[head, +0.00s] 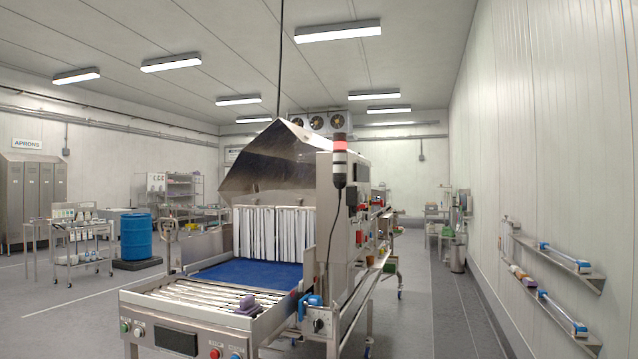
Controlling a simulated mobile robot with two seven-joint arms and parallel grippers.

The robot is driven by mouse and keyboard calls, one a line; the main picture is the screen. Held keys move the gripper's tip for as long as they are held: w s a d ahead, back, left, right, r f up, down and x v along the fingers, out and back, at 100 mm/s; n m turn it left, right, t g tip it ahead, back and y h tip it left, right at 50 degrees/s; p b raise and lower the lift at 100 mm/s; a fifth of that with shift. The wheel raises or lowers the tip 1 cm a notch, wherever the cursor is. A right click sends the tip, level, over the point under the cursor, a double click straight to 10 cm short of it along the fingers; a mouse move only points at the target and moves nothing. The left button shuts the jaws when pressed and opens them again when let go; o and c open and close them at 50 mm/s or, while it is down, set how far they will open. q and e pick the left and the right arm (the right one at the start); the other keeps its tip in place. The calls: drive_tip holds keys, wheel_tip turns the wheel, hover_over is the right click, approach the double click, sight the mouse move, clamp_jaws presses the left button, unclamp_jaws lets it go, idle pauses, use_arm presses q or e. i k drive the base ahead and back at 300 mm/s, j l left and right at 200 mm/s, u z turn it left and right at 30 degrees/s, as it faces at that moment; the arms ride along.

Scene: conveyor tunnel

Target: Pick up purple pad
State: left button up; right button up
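A small purple block-like thing (248,300), which looks like the purple pad, sits at the front right of the roller bed (185,293) of the conveyor. It is near the front edge of the machine, above the red button. A greyish part lies against it at its lower left, and I cannot tell whether it belongs to the pad. Neither of my grippers shows in the head view.
A blue belt (245,275) runs behind the rollers to white strip curtains (270,234) under a raised metal hood (268,163). A control panel (178,342) is at the front. A blue-handled item (312,300) hangs right. The right-hand aisle (452,305) is clear.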

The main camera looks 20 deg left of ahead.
sight(249, 307)
drive_tip(key=i+j, duration=0.25)
drive_tip(key=j, duration=0.15)
drive_tip(key=i+j, duration=0.25)
drive_tip(key=j, duration=0.15)
drive_tip(key=i+j, duration=0.25)
drive_tip(key=j, duration=0.15)
